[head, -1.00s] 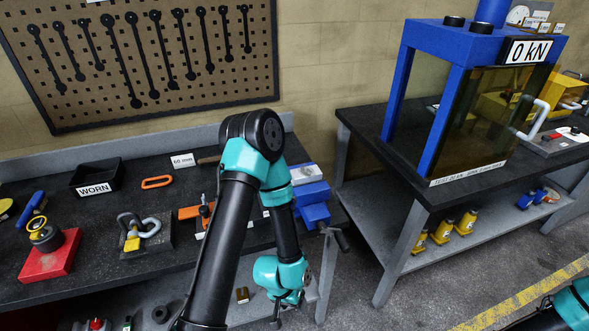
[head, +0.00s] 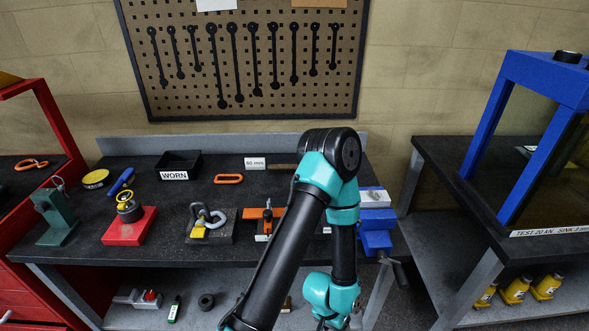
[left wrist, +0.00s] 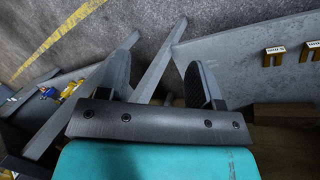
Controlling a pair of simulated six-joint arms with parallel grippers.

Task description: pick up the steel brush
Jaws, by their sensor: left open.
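I cannot make out a steel brush for certain. A brown wooden handle (head: 284,166) lies at the back of the bench beside the small mm sign, partly hidden by my left arm; it may be the brush's. My left gripper (left wrist: 158,85) is open in the left wrist view, with nothing seen between its fingers. In the head view its wrist hangs low at the bottom edge, in front of the bench. A brown bar (left wrist: 288,114) shows at the right of the wrist view; I cannot tell what it belongs to. My right gripper is not in view.
The bench (head: 80,248) holds a black WORN tray (head: 180,166), an orange link (head: 228,178), a red block (head: 130,228), shackles (head: 203,220) and a blue vise (head: 376,225). A blue-framed press (head: 489,130) stands right. Parts lie on the lower shelf (head: 200,318).

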